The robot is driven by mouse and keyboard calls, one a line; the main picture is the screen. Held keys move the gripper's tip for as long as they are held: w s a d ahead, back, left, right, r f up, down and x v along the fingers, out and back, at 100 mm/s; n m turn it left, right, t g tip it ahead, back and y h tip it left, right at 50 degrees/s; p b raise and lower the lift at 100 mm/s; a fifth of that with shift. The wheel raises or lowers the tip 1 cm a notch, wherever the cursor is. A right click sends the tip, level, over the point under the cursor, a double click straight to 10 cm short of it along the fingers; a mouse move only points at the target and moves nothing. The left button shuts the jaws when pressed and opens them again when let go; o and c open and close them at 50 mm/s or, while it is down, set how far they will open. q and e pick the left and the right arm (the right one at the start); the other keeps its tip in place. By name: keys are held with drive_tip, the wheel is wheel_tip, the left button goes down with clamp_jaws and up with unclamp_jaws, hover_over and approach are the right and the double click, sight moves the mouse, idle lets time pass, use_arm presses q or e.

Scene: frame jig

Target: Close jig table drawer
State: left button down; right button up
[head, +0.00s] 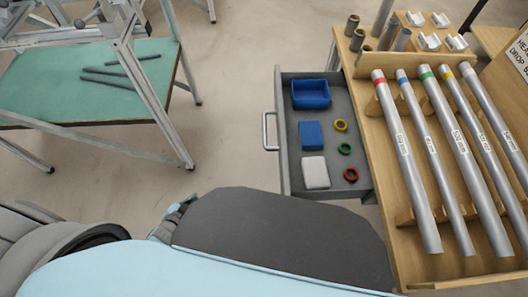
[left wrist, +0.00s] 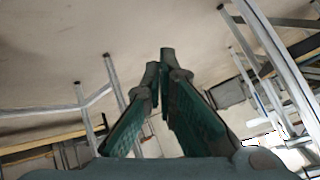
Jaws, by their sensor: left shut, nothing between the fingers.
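The jig table drawer (head: 333,189) is pulled out to the left from under the wooden jig table (head: 385,185). It is grey, with a pale bar handle (head: 266,131) on its left front. Inside lie a blue tray-like block, a blue box, a whitish block and several coloured rings. My left gripper (left wrist: 162,70) is shut and empty in the left wrist view, its dark green-padded fingers pointing up the picture. My right gripper is not in view.
Several silver tubes (head: 455,140) with coloured bands lie in wooden rests on the table top. A green-topped stand (head: 95,80) with metal legs is at the upper left. Bare floor (head: 225,60) lies between the stand and the drawer.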

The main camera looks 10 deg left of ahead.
use_arm(q)
drive_tip(key=w+d+r+m+t+h+b, duration=0.3)
drive_tip(key=w+r+m+h, duration=0.2)
drive_tip(key=w+r+m, duration=0.25)
drive_tip(key=w+d+r+m+t+h+b, duration=0.3)
drive_tip(key=w+r+m+h, duration=0.35)
drive_tip(key=r, duration=0.25)
drive_tip(key=s+d+r+m+g+h+b, duration=0.3)
drive_tip(key=s+d+r+m+g+h, duration=0.25)
drive_tip(key=m+g, duration=0.7)
drive_tip(key=w+d+m+t, duration=0.1)
drive_tip(key=w+d, duration=0.2)
drive_tip(key=d, duration=1)
drive_tip(key=shift+w+d+h, duration=0.15)
drive_tip(key=shift+h, duration=0.25)
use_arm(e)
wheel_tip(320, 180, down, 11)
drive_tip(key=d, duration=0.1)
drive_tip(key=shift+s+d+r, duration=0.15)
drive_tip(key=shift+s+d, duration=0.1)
use_arm(q)
drive_tip(key=shift+t, duration=0.25)
